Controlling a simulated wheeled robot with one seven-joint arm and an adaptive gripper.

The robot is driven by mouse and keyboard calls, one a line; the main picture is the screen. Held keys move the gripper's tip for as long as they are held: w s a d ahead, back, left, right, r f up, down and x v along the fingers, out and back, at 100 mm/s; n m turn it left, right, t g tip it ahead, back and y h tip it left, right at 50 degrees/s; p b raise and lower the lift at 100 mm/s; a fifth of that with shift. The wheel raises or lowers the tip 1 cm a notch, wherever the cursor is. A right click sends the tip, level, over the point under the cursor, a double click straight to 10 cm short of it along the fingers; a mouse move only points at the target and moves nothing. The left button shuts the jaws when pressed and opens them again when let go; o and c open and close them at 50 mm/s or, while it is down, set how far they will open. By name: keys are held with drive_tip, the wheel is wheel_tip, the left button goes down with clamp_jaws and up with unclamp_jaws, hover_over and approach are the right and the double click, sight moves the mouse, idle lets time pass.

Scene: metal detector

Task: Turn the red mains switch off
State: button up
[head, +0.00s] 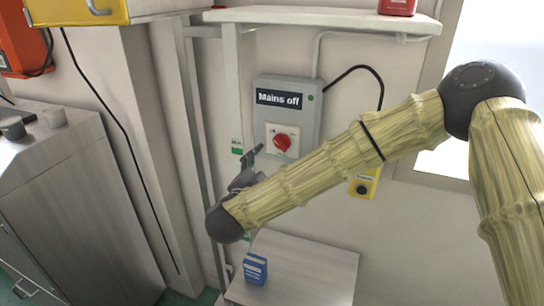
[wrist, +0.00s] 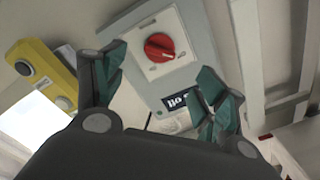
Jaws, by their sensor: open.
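The red mains switch (head: 283,142) is a round rotary knob on a white plate, on the front of a grey wall box (head: 312,98). A label on the box reads "Mains off" (head: 279,98). In the wrist view the red knob (wrist: 159,47) shows beyond and between my fingers, with a pale line across it. My gripper (head: 254,153) is just left of the knob in the head view. In the wrist view my gripper (wrist: 160,85) has its teal-padded fingers spread wide and empty, apart from the knob.
A yellow box with a black button (head: 362,188) is on the wall to the right, behind my arm. A shelf (head: 330,19) runs above. A white table (head: 300,270) with a blue box (head: 255,269) stands below. A metal cabinet (head: 80,200) is at left.

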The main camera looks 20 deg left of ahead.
drive_tip(key=shift+s, duration=1.4)
